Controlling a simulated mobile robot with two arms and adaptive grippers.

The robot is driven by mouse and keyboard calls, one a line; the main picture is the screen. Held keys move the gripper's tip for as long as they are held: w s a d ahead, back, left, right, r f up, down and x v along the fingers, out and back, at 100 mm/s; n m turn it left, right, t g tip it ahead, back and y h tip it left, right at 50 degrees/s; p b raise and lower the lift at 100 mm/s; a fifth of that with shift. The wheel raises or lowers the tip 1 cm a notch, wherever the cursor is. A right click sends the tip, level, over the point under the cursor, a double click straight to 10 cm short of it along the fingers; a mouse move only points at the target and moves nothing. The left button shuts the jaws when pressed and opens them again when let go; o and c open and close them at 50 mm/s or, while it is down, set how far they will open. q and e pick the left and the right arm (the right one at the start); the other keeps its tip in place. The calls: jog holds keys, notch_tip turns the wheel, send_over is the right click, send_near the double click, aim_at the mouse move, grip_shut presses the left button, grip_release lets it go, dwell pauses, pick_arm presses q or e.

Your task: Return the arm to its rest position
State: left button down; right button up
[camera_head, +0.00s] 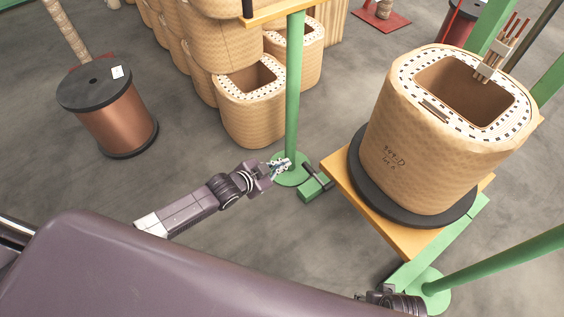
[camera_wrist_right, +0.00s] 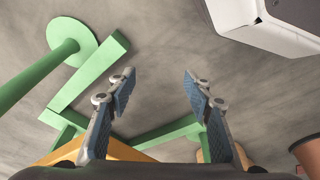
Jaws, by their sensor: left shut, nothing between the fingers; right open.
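My left arm reaches in from the left in the head view. Its gripper (camera_head: 280,166) is shut and empty, in front of the foot of a green post. My right arm shows only as a small dark part at the bottom edge of the head view, and its fingers cannot be made out there. In the right wrist view my right gripper (camera_wrist_right: 160,88) is open, its two blue-padded fingers well apart with nothing between them. Beyond the fingers are grey floor and green frame parts.
A large wrapped coil (camera_head: 405,150) stands on a black disc on an orange platform (camera_head: 410,241) at the right. A green post (camera_head: 293,95) rises near my left gripper. A copper wire spool (camera_head: 112,115) stands at the left. Several coils stand behind. Grey floor lies open at the left.

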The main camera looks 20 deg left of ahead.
jog(key=shift+f, duration=0.25)
dwell(0.4)
